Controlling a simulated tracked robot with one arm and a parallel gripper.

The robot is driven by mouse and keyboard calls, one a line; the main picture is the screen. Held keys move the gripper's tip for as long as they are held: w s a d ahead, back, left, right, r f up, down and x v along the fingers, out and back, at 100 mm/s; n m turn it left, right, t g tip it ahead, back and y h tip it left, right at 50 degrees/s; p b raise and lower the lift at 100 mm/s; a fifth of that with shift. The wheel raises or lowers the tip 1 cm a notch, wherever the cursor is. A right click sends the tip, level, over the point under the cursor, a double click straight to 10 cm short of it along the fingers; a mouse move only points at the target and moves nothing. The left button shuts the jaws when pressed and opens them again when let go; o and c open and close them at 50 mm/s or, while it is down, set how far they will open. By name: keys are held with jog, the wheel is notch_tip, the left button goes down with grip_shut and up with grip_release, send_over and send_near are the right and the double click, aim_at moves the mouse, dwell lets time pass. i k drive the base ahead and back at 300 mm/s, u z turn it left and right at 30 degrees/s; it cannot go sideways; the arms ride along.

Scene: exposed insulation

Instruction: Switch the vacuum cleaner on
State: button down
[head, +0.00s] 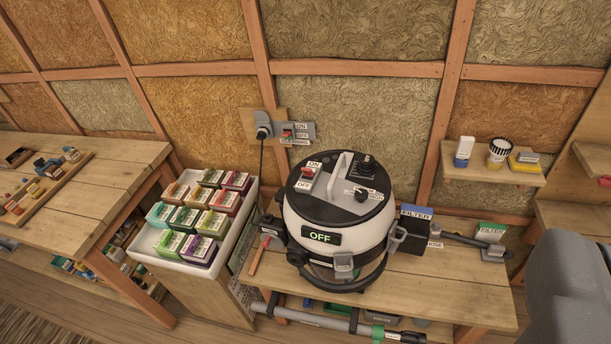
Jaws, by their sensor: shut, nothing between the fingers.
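The vacuum cleaner (335,225) is a round white and black canister standing upright on a wooden bench. Its front display (320,237) reads OFF in green. A red switch (307,173) with ON and OFF labels sits on the left of its black lid. On the wall behind, a plug (262,129) with a dark cord hangs beside a grey switch box (297,132) with a red switch and labels. My gripper's fingers do not show; a grey part of my arm fills the lower right.
A white tray (150,242) of coloured boxes stands left of the vacuum. A red-handled tool (259,257) lies on the bench (430,285). Filter boxes (414,222) and a hose part stand right. A small shelf (495,174) holds containers. Space above the vacuum is clear.

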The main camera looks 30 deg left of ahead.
aim_at(307, 171)
jog(key=z, duration=0.05)
jog(key=i, duration=1)
jog(key=u, duration=0.05)
